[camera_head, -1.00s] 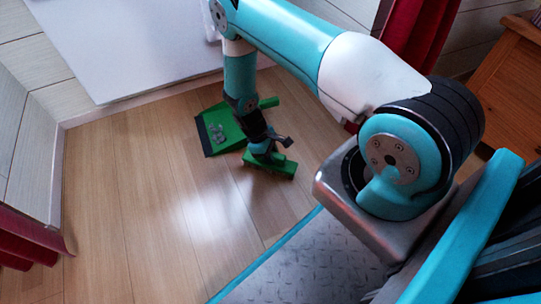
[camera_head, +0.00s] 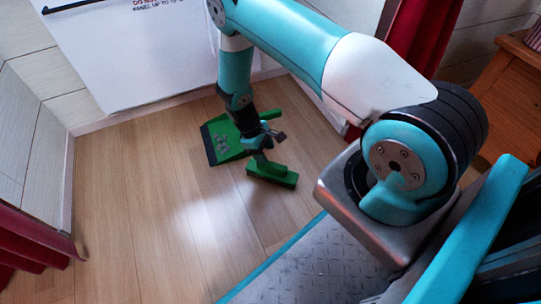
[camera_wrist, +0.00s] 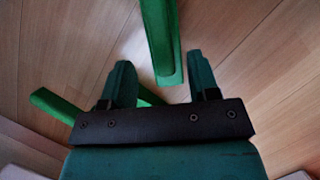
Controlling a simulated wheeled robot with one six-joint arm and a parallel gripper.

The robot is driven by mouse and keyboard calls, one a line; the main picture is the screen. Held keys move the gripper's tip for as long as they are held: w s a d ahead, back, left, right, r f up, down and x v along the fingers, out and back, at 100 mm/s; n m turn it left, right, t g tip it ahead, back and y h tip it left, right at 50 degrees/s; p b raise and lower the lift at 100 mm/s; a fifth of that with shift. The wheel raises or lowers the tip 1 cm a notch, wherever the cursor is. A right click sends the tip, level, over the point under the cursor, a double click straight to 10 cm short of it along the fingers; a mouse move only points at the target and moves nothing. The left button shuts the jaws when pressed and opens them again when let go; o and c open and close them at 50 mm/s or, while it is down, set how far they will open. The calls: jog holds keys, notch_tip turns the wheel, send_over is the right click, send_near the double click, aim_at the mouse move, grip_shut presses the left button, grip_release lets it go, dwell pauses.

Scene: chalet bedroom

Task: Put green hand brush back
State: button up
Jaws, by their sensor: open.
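The green hand brush (camera_head: 272,175) lies on the wooden floor, just in front of the dustpan. The green dustpan (camera_head: 219,128) has a black lip and holds small grey debris. My gripper (camera_head: 262,154) is just above the brush, seemingly apart from it. In the wrist view my gripper (camera_wrist: 162,78) is open, with its two dark green fingers spread and nothing clamped between them. A long green bar (camera_wrist: 160,40) points in between the fingertips, and another green bar (camera_wrist: 52,106) runs behind the left finger. I cannot tell for sure which bar belongs to the brush.
A white panel (camera_head: 130,55) with printed text stands at the back wall. Red curtains hang at the left (camera_head: 30,240) and the back right (camera_head: 415,35). A wooden cabinet (camera_head: 505,95) is at the right. The floor left of the brush is clear.

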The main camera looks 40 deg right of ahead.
jog(key=a+r+t+y+p, duration=0.1)
jog(key=a+r, duration=0.3)
jog(key=r, duration=0.6)
jog(key=a+r+t+y, duration=0.1)
jog(key=a+r, duration=0.4)
jog(key=r, duration=0.6)
jog(key=a+r+t+y+p, duration=0.1)
jog(key=a+r, duration=0.3)
jog(key=r, duration=0.6)
jog(key=s+a+r+n+y, duration=0.1)
jog(key=s+a+r+y, duration=0.2)
jog(key=s+r, duration=1.2)
jog(key=s+a, duration=0.3)
jog(key=shift+s+a+r+t, duration=0.2)
jog(key=shift+s+r+t, duration=0.15)
jog(key=shift+r+t, duration=0.05)
notch_tip(320, 180, up, 48)
jog(key=p, duration=4.7)
jog(key=shift+f, duration=0.2)
